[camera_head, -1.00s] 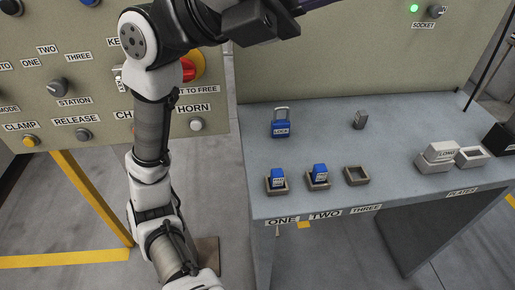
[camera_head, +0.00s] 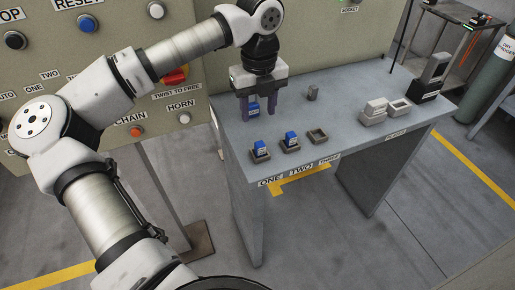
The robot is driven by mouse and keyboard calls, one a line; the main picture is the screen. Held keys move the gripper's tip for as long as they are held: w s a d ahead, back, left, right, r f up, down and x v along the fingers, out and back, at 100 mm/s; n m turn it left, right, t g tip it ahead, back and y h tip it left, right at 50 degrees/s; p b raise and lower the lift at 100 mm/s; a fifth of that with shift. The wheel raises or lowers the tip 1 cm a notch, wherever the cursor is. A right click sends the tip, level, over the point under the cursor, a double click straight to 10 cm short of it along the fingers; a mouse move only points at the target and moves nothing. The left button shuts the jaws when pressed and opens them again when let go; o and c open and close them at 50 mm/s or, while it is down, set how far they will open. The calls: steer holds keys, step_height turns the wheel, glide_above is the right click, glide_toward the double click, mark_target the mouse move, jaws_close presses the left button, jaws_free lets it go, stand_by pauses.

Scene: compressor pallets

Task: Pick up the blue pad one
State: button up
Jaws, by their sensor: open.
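A blue pad (camera_head: 261,146) stands in a small grey-brown holder (camera_head: 261,159), the leftmost of three near the table's front edge, above the label ONE (camera_head: 270,182). A similar blue pad (camera_head: 291,137) stands in the middle holder by label TWO. The third holder (camera_head: 318,137) is empty. My gripper (camera_head: 258,111) points down, open, behind the left holder in the picture.
A small grey block (camera_head: 313,93) stands right of my gripper. Pale blocks and a tray (camera_head: 399,106) and a black stand (camera_head: 425,92) are farther right on the grey table (camera_head: 352,129). A button panel (camera_head: 160,80) rises behind and left of my arm.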

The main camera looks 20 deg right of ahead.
steer(key=p, duration=0.1)
glide_above(260, 143)
steer(key=f, duration=0.6)
steer(key=shift+w+f, duration=0.2)
steer(key=shift+s+f+p, duration=0.2)
steer(key=shift+f+p, duration=1)
steer(key=shift+f, duration=1.45)
steer(key=shift+c, duration=0.5)
jaws_close()
